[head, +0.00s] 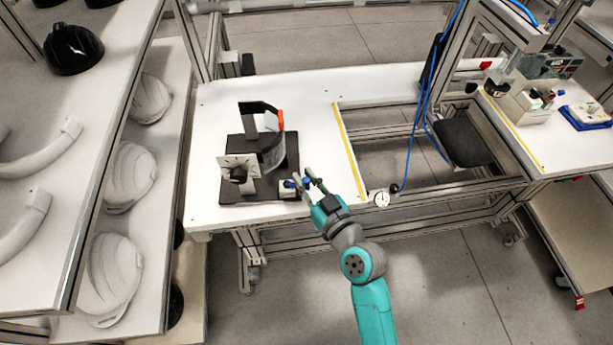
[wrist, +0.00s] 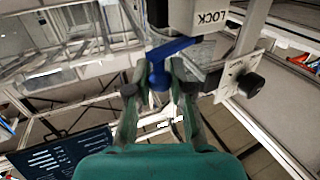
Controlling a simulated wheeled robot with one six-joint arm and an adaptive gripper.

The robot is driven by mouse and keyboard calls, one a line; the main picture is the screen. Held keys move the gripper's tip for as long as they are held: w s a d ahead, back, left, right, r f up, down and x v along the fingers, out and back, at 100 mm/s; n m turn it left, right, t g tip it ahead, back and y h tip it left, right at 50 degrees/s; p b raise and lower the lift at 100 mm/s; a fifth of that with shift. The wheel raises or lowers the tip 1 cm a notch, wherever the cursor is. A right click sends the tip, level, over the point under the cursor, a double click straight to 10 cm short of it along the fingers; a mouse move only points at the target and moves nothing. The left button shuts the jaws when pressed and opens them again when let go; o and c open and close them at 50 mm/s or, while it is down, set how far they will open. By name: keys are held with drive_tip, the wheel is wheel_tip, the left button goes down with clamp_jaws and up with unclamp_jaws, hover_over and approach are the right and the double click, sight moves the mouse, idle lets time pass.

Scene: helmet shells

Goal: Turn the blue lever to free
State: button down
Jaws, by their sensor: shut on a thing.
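The blue lever (wrist: 170,50) shows in the wrist view below a block with a LOCK label (wrist: 209,17). My gripper (wrist: 162,75) has its two fingers on either side of the lever's lower part and is shut on it. In the head view the lever (head: 290,184) is a small blue spot on a white block at the right front of a dark fixture base (head: 240,198). My gripper (head: 306,183) reaches it from the lower right. The fingers partly cover the lever there. No label for free is readable.
A white plate with a black knob (head: 238,175) stands on the fixture's left, and a curved dark bracket with an orange edge (head: 280,118) behind. The white table (head: 320,90) is clear around it. Shelves of helmet shells (head: 130,175) stand left. A blue hose (head: 420,100) hangs right.

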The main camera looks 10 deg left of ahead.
drive_tip(key=shift+s+f+m+t+h, duration=0.2)
drive_tip(key=shift+f+m+t+h, duration=0.1)
drive_tip(key=shift+h, duration=0.2)
drive_tip(key=shift+s+r, duration=0.1)
drive_tip(key=shift+r, duration=0.05)
drive_tip(key=c, duration=1.1)
unclamp_jaws()
drive_tip(key=shift+r, duration=0.1)
drive_tip(key=shift+o, duration=0.2)
drive_tip(key=v, duration=1.2)
drive_tip(key=shift+a, duration=0.2)
drive_tip(key=shift+s, duration=0.1)
